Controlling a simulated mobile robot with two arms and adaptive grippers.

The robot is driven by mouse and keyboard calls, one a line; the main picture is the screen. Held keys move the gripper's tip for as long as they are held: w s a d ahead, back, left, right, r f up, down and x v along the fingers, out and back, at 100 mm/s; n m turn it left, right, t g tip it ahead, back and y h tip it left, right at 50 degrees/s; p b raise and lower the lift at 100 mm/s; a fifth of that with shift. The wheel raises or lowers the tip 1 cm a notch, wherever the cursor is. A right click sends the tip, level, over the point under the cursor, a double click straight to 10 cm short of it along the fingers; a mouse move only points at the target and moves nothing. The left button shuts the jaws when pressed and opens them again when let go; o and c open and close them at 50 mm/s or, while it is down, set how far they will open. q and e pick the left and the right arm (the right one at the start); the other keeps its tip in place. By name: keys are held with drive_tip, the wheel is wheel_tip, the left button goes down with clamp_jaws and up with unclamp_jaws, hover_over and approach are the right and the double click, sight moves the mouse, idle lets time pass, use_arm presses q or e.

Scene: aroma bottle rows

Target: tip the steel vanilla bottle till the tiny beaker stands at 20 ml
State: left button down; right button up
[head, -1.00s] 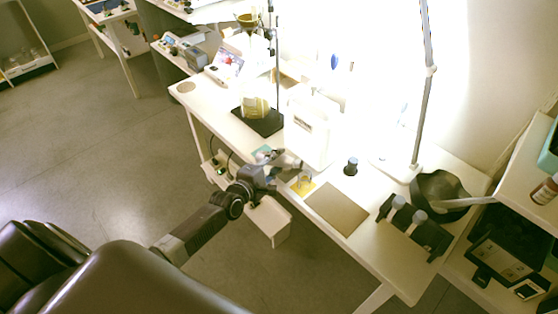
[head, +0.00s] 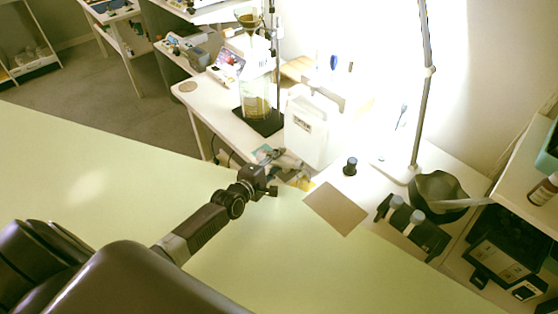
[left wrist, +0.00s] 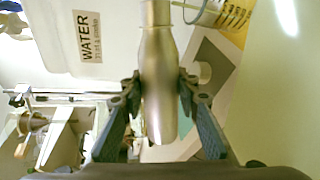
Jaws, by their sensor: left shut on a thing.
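The steel vanilla bottle (left wrist: 160,70) is in my left gripper (left wrist: 160,88), with one finger on each side of its body. In the left wrist view its neck points to the top edge and the mouth is out of frame. A small clear beaker (left wrist: 212,12) with markings is beside the neck at the upper right, cut off by the edge; its level cannot be read. In the head view my left gripper (head: 283,165) is at the bench edge, close to the yellow patch (head: 304,184) by the beaker. The bottle's tilt is unclear there.
A white WATER container (head: 308,128) stands behind the gripper. A dark-capped bottle (head: 350,166), brown mat (head: 336,208), black rack (head: 425,235) and dark bowl (head: 440,190) are to the right. A broad pale surface (head: 120,190) covers the lower head view.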

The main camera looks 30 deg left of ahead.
use_arm(q)
drive_tip(key=shift+a, duration=0.1)
drive_tip(key=shift+r+m+p, duration=0.1)
drive_tip(key=shift+m+p, duration=0.2)
drive_tip(key=shift+p, duration=0.05)
idle(3.7)
drive_tip(key=shift+f+b, duration=0.2)
drive_tip(key=shift+b, duration=0.5)
drive_tip(key=shift+a+n+b, duration=0.1)
drive_tip(key=shift+n+b, duration=0.8)
drive_tip(key=shift+b, duration=0.1)
drive_tip(key=shift+r+n+h, duration=0.2)
drive_tip(key=shift+n+h, duration=0.1)
drive_tip(key=shift+h, duration=0.1)
